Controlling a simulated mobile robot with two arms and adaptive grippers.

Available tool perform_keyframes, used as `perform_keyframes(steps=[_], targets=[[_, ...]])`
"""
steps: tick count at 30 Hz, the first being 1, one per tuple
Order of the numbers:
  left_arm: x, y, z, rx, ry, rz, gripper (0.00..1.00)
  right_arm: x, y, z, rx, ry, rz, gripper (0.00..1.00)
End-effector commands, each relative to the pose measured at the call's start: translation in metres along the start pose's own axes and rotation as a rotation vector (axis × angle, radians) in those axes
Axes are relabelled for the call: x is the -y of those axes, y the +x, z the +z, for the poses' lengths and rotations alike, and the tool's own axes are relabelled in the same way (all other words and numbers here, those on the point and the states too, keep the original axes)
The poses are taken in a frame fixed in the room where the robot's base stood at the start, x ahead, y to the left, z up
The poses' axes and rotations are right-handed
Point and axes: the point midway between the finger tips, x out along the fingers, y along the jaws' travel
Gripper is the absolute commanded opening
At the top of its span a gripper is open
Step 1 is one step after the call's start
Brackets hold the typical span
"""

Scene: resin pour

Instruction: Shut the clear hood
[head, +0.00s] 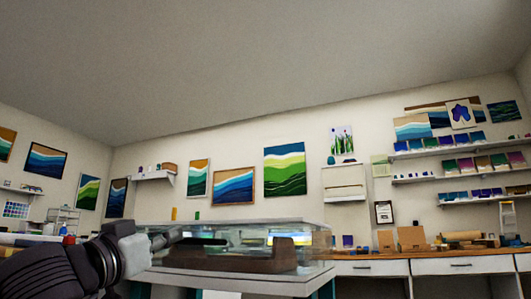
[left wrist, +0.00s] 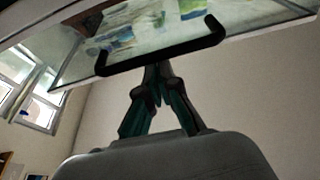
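The clear hood (head: 312,240) is a low transparent box on the white-topped bench in the head view. A brown wooden piece (head: 225,257) shows through it. I cannot tell how far the hood is open. My left gripper (head: 172,238) reaches the hood's left front, by its dark handle (head: 205,241). In the left wrist view the hood's clear panel (left wrist: 145,30) slants overhead, with the black bar handle (left wrist: 165,55) across it. The left gripper's fingers (left wrist: 157,70) come together at the bar's middle and look closed on it; the tips are partly hidden. My right gripper is out of view.
The bench's white top (head: 240,282) runs beneath the hood. A wooden counter (head: 430,255) with drawers, boxes and a clipboard (head: 384,212) stands behind at right. Shelves (head: 460,176) with small canvases and several wall paintings are farther back.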

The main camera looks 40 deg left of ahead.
Motion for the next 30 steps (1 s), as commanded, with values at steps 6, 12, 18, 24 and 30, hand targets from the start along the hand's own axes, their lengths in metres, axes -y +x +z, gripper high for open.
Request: perform_keyframes(steps=[6, 12, 18, 24, 30], targets=[[-0.003, 0.003, 0.016, 0.036, -0.004, 0.005, 0.0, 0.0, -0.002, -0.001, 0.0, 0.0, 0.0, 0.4], [-0.004, 0.005, 0.004, 0.033, -0.003, 0.006, 0.0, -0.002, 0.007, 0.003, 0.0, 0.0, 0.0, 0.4], [-0.006, 0.01, -0.038, 0.012, 0.0, 0.009, 0.0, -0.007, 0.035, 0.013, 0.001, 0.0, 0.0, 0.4], [-0.005, -0.021, -0.033, -0.003, 0.002, 0.007, 0.0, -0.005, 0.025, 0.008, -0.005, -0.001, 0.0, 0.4], [-0.004, -0.058, -0.028, -0.006, 0.003, 0.006, 0.0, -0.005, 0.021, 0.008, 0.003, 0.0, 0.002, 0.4]])
